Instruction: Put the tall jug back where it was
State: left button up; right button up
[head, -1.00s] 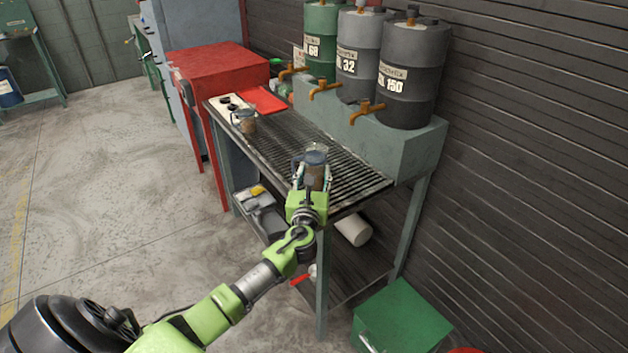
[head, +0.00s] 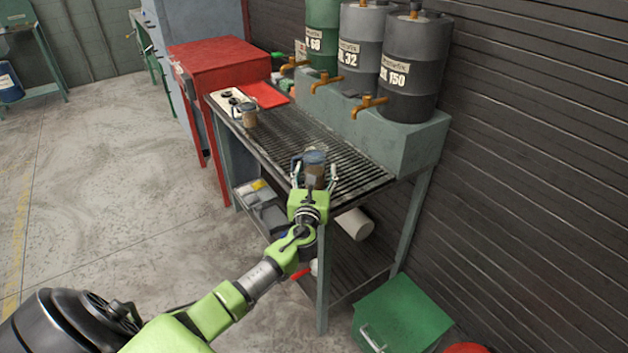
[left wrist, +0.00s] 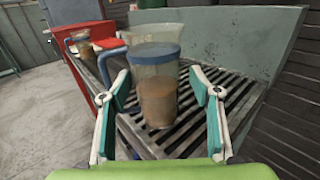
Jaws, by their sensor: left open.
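A tall jug (left wrist: 158,95) with a blue rim, a blue handle and brown contents stands upright on the slatted bench top (left wrist: 195,125). It also shows in the head view (head: 315,165), near the bench's front end. My left gripper (head: 315,180) is open at the jug; in the left wrist view its fingers (left wrist: 165,98) stand either side of it, with gaps showing. A second, shorter-looking jug (head: 248,118) with brown contents stands at the far end of the bench. My right gripper is out of view.
Drums with taps (head: 410,75) stand on a grey stand (head: 380,125) along the bench's right side. A white panel (head: 224,102) and a red tray (head: 263,95) lie at the far end. A green box (head: 405,312) is below right. The middle slats are clear.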

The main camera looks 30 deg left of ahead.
pick_arm(q)
jog(key=v, duration=1.2)
jog(key=s+d+f+n+g+h, duration=0.1)
jog(key=s+f+n+g+h, duration=0.25)
jog(key=f, duration=0.95)
jog(key=s+d+f+n+g, duration=0.15)
jog(key=s+f+n, duration=0.4)
jog(key=f, duration=0.75)
jog(key=s+d+f+n+g+h, duration=0.1)
jog(key=s+f+n+g, duration=0.25)
jog(key=s+f, duration=0.65)
jog(key=s+d+f+n+g+h, duration=0.1)
jog(key=s+f+n, duration=0.4)
jog(key=s, duration=0.5)
jog(key=s+d+f+n+g+h, duration=0.1)
jog(key=s+d+f+n+g, duration=0.2)
jog(key=s+d+f+n, duration=0.2)
jog(key=s+d+f+n+g+h, duration=0.1)
jog(key=s+f+n, duration=0.4)
jog(key=s+f, duration=0.5)
jog(key=s+d+g, duration=0.1)
jog(key=s+d, duration=0.1)
jog(key=s, duration=0.3)
jog(key=shift+d+n+h, duration=0.2)
jog(key=shift+n+h, duration=0.15)
jog(key=shift+s+f+g, duration=0.1)
jog(key=shift+g, duration=0.15)
